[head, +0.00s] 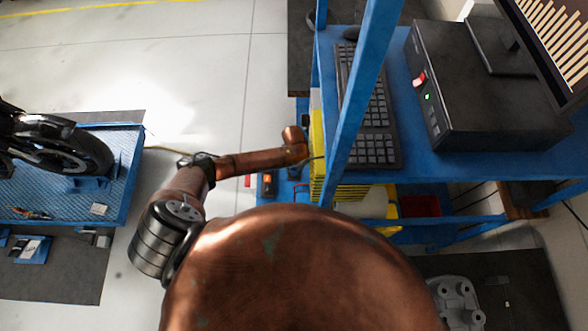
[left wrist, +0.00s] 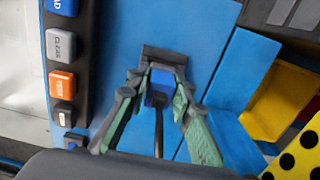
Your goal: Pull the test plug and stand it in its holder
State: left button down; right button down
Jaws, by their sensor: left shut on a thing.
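In the left wrist view, my left gripper (left wrist: 163,92) is shut on the blue test plug (left wrist: 161,84), its green-padded fingers on either side. A dark cable (left wrist: 159,130) runs from the plug back towards the camera. The plug's far end meets or lies in front of a dark block (left wrist: 164,56) on a blue panel (left wrist: 200,40); I cannot tell whether it is seated there. In the head view my left arm reaches to the blue rack's left side, and the wrist hides the fingers and plug. I cannot make out the holder. My right gripper is not in view.
A button strip left of the gripper has a grey CLEAR button (left wrist: 61,45) and an orange TEST button (left wrist: 62,84). Yellow parts (left wrist: 280,100) stand close on the right. The blue rack (head: 348,100) carries a keyboard (head: 368,120) and a dark instrument box (head: 470,95).

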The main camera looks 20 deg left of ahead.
pick_arm(q)
jog(key=shift+f, duration=0.1)
jog(key=c, duration=2.1)
grip_release()
jog(key=o, duration=0.5)
notch_tip(320, 180, up, 12)
jog(key=shift+r, duration=0.1)
